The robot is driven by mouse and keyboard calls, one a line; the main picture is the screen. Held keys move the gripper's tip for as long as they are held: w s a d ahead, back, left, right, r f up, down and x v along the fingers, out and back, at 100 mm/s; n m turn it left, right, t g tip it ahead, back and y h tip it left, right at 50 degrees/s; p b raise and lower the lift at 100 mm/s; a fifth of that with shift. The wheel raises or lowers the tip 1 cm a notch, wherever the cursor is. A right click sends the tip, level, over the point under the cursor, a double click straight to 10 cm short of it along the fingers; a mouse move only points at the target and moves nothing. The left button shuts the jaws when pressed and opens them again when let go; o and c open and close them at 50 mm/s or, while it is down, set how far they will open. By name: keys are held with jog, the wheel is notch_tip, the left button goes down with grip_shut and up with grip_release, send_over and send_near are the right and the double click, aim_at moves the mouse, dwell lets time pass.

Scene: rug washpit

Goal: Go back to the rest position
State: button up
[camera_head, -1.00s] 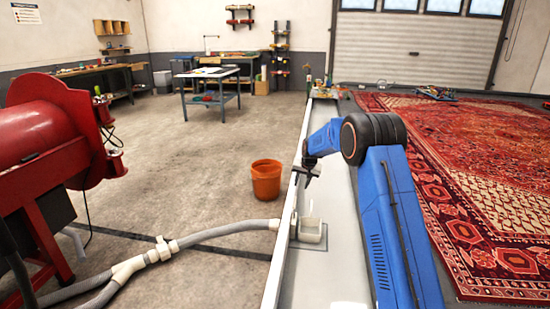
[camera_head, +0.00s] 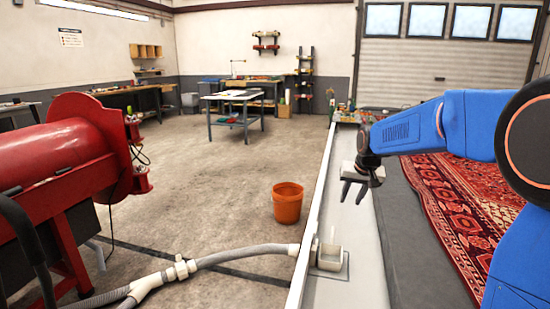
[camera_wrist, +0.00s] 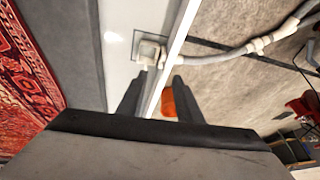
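My gripper (camera_head: 353,192) hangs from the blue arm at the right of the head view, its two dark fingers pointing down above the white ledge. The fingers are apart with nothing between them. In the wrist view my gripper (camera_wrist: 152,95) shows the same two fingers, spread and empty. It is in the air, touching nothing that I can see.
A white ledge (camera_head: 350,293) with a raised rim runs ahead, bearing a drain fitting (camera_head: 328,258) joined to a grey hose (camera_head: 235,256). An orange bucket (camera_head: 287,204) stands left of it. A red machine (camera_head: 65,160) is at the left, a patterned rug (camera_head: 455,205) at the right.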

jog(key=s+d+r+n, duration=0.1)
jog(key=s+r, duration=0.1)
jog(key=s, duration=1)
jog(key=s+d+r, duration=0.1)
jog(key=s, duration=1.1)
jog(key=s+f, duration=0.3)
jog(key=s, duration=0.7)
jog(key=s+f, duration=0.3)
jog(key=s, duration=0.6)
jog(key=shift+s+d+n+h, duration=0.3)
jog(key=shift+s+d+n, duration=0.05)
jog(key=shift+n, duration=0.05)
